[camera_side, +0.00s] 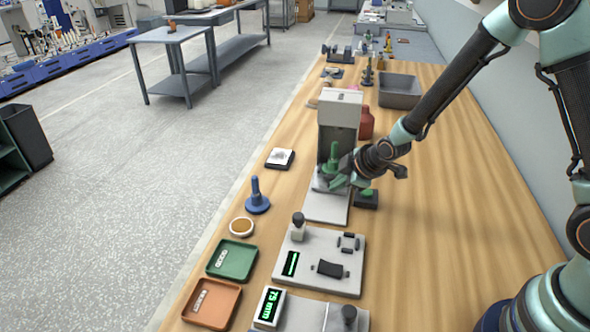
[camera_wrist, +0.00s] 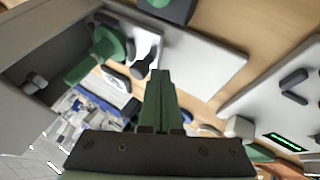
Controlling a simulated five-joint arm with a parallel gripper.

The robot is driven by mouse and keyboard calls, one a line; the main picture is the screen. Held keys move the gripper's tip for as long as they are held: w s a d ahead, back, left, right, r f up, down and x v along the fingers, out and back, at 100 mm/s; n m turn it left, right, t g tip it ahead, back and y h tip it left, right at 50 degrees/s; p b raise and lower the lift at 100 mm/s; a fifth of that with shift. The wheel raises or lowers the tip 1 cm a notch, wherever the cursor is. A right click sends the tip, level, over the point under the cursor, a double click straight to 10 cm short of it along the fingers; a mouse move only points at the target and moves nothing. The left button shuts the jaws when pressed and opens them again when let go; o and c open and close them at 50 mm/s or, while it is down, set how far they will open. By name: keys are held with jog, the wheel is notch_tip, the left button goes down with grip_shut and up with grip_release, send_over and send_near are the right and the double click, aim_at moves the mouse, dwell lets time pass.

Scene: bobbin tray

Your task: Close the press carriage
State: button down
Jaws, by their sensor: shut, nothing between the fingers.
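The press (camera_side: 340,108) stands mid-table as a grey-white housing over a long pale base plate (camera_side: 326,208). A green bobbin-like piece with a stem (camera_side: 333,156) stands upright at the press's front opening; it shows tilted at upper left in the wrist view (camera_wrist: 100,48). A pale plate with dark parts beside it (camera_wrist: 146,42) seems to be the carriage; in the side view my gripper and the green piece hide most of it. My gripper (camera_side: 339,182) is shut and empty, low in front of the press; its fingers point forward in the wrist view (camera_wrist: 160,74). I cannot tell whether it touches the carriage.
A black block with a green top (camera_side: 367,198) stands close at right of the base plate, and a red bottle (camera_side: 366,123) behind it. A blue bobbin (camera_side: 257,196) stands at left. A control panel (camera_side: 320,262) lies in front.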

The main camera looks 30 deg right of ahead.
jog(key=shift+w+d, duration=0.2)
jog(key=shift+w, duration=0.05)
jog(key=shift+h, duration=0.3)
jog(key=shift+w+d, duration=1.55)
jog(key=shift+d, duration=0.05)
jog(key=s, duration=0.1)
jog(key=s+a, duration=0.2)
jog(key=shift+s+a, duration=0.25)
jog(key=shift+s, duration=0.15)
jog(key=s+d+r+m+g, duration=0.1)
jog(key=s+d+r+m, duration=0.2)
jog(key=s+r+m, duration=0.7)
jog(key=s+r, duration=0.8)
jog(key=r, duration=0.3)
jog(key=shift+s+r+m+g, duration=0.2)
jog(key=shift+s+m+g, duration=0.1)
jog(key=shift+s+g, duration=0.1)
